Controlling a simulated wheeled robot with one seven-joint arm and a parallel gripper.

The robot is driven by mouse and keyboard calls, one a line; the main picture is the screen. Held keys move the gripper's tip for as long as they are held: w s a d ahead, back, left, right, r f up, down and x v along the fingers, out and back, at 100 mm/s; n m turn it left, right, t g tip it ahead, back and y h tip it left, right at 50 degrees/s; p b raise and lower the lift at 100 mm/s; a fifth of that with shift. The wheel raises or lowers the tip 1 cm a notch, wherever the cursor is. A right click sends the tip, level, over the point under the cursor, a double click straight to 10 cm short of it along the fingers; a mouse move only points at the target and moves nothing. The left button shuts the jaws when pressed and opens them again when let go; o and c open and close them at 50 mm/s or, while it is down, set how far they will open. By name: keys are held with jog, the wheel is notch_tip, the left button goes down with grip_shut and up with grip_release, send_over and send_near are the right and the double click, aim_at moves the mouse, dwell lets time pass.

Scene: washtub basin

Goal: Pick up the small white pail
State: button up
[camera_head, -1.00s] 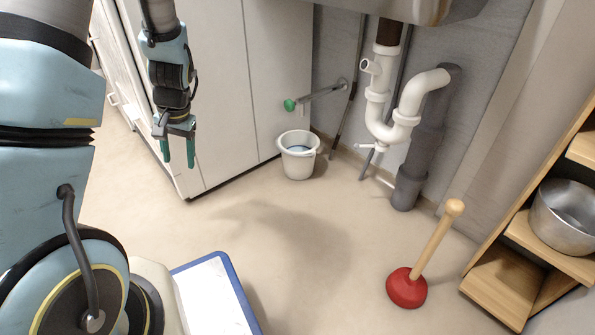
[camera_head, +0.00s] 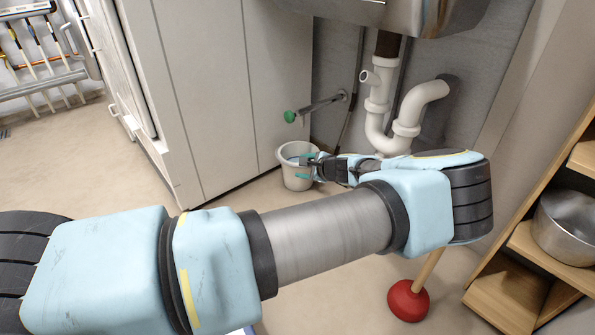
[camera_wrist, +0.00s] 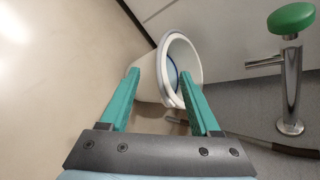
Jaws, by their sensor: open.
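The small white pail (camera_head: 294,178) stands on the floor by the cabinet corner, with something bluish inside. My gripper (camera_head: 306,168) reaches in from the right, its green fingers at the pail's right side in the head view. In the wrist view the pail (camera_wrist: 186,62) lies ahead, just beyond and partly between the open fingers of my gripper (camera_wrist: 160,88). The fingertips overlap the pail's near wall and rim in the picture. I cannot tell whether they touch it. Nothing is held.
A metal pipe with a green knob (camera_head: 290,116) juts out above the pail and also shows at right in the wrist view (camera_wrist: 291,18). White drain pipes (camera_head: 378,110) stand behind. A red plunger (camera_head: 408,300) and a wooden shelf with a metal pot (camera_head: 568,228) are at right.

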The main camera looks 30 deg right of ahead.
aim_at(295, 166)
jog(key=b+x, duration=0.2)
jog(key=x, duration=0.2)
jog(key=shift+f, duration=0.25)
jog(key=shift+w+f, duration=0.2)
jog(key=shift+w, duration=0.25)
jog(key=b+x, duration=0.4)
jog(key=x, duration=0.1)
jog(key=shift+w+a+b, duration=0.15)
jog(key=shift+b, duration=0.15)
jog(key=shift+r, duration=0.15)
grip_shut()
jog(key=shift+r, duration=0.1)
